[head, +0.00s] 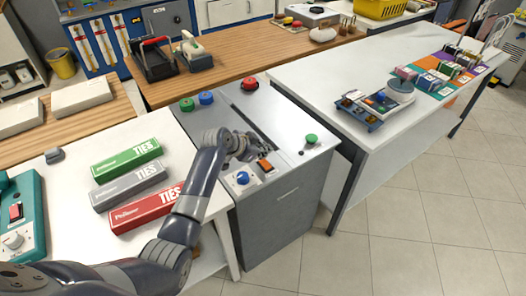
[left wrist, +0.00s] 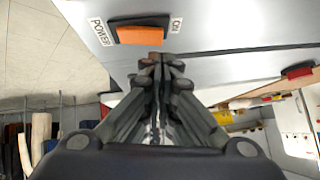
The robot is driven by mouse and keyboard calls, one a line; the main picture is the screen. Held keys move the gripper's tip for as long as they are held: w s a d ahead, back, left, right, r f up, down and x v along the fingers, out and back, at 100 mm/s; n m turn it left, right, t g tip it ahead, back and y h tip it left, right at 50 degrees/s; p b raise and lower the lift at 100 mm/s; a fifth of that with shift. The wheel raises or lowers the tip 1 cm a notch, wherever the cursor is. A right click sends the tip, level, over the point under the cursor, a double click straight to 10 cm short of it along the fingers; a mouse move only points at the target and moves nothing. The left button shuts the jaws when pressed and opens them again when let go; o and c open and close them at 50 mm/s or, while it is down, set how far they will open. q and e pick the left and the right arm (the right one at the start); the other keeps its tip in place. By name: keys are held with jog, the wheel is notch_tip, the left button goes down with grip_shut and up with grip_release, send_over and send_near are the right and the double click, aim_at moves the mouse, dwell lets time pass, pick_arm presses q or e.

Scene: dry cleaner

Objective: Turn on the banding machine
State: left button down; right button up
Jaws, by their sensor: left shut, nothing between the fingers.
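The banding machine (head: 285,190) is a grey cabinet with a long dark slot in its top, standing in the middle of the head view. Its orange power switch (head: 264,167) sits near the front edge of the top. In the left wrist view the orange switch (left wrist: 140,35) is in a black frame, with the labels POWER and ON at its two ends. My left gripper (head: 250,148) is shut and empty, over the machine top, close beside the switch. In the left wrist view its fingertips (left wrist: 163,63) are just below the switch; contact cannot be told. My right gripper is not in view.
The machine top also has a blue knob (head: 242,178), a green button (head: 311,139) and a red button (head: 249,83). Boxes of ties (head: 128,158) lie on the white table at left. A white table (head: 330,75) with small goods stands at right.

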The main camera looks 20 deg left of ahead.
pick_arm(q)
jog(key=shift+f, duration=0.35)
jog(key=shift+w+a+f+b, duration=0.2)
jog(key=shift+a+f+b, duration=0.1)
jog(key=shift+f+b, duration=0.2)
jog(key=shift+n+g+h, duration=0.3)
jog(key=shift+g+h, duration=0.1)
jog(key=shift+s+d+r+p, duration=0.35)
jog(key=shift+d+p, duration=0.2)
jog(key=shift+p, duration=0.3)
jog(key=shift+s+d+f, duration=0.1)
jog(key=shift+s, duration=0.05)
